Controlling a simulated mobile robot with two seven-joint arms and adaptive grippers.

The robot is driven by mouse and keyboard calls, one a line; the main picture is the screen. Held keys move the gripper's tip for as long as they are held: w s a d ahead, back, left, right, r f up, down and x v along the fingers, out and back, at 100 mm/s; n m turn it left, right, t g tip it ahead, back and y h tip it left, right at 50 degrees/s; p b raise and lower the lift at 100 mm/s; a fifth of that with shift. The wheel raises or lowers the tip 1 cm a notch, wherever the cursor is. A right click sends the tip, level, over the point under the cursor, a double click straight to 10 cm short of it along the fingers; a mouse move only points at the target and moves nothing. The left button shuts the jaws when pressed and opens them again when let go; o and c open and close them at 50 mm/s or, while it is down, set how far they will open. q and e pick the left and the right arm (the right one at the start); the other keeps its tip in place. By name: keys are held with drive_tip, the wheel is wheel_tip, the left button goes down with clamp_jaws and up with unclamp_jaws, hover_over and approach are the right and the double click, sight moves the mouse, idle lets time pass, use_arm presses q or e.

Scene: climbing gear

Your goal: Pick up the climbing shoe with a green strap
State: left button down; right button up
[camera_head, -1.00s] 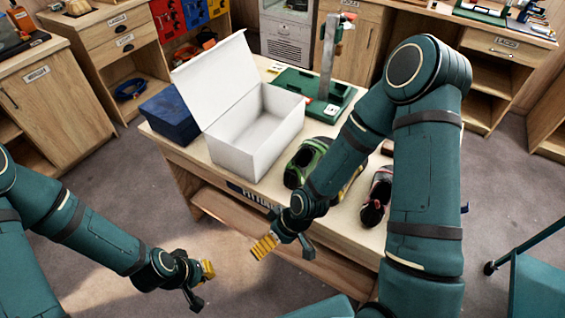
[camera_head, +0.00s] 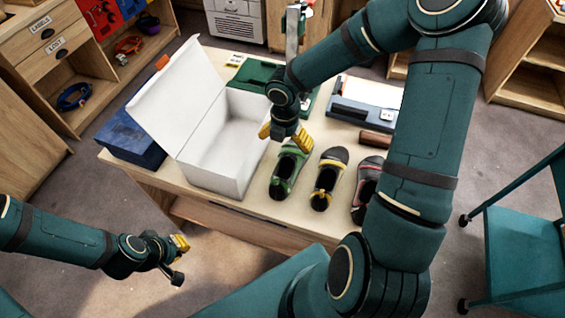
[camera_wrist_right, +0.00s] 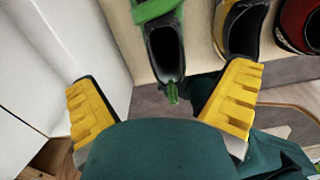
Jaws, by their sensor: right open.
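The green climbing shoe (camera_head: 286,172) stands on the table just right of the white box, leftmost in a row of shoes. In the right wrist view the green strap (camera_wrist_right: 157,10) crosses it at the top edge, and its dark heel opening (camera_wrist_right: 166,52) lies between the fingers. My right gripper (camera_head: 286,137) is open and empty above the far part of this shoe; its yellow fingers also show in the right wrist view (camera_wrist_right: 165,108). My left gripper (camera_head: 180,243) hangs off the table at lower left, away from the shoes; its opening is unclear.
A yellow-and-black shoe (camera_head: 328,178) and a red-and-grey shoe (camera_head: 366,188) stand to the right. The open white box (camera_head: 211,172) is close on the left, with a dark blue box (camera_head: 130,140) beyond it. A green-based device (camera_head: 255,76) stands behind.

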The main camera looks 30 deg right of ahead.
drive_tip(key=b, duration=0.2)
hover_over(286, 173)
wheel_tip(286, 173, down, 7)
drive_tip(key=shift+f, duration=0.2)
drive_tip(key=shift+f+b, duration=0.35)
drive_tip(key=shift+f, duration=2.5)
drive_tip(key=shift+c, duration=0.3)
drive_tip(key=c, duration=1.2)
